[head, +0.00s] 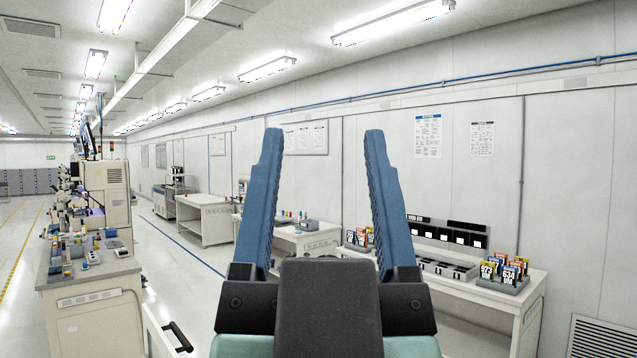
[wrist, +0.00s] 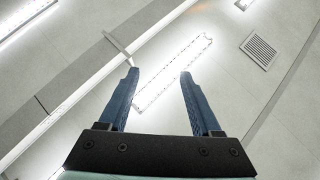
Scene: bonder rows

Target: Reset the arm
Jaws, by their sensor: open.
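My gripper (head: 322,140) is raised in front of the head camera, with its two blue fingers pointing up and spread well apart. Nothing is between them. In the wrist view my gripper (wrist: 158,78) is also open and empty, facing the ceiling with a lit ceiling lamp (wrist: 172,75) behind the fingers. The gripper touches nothing that I can see.
A bench (head: 530,293) along the right wall holds racks of numbered cards (head: 505,271) and dark trays. A machine station (head: 90,290) stands at the left. White tables (head: 205,217) line the wall farther back. Open floor (head: 185,262) runs between the station and the tables.

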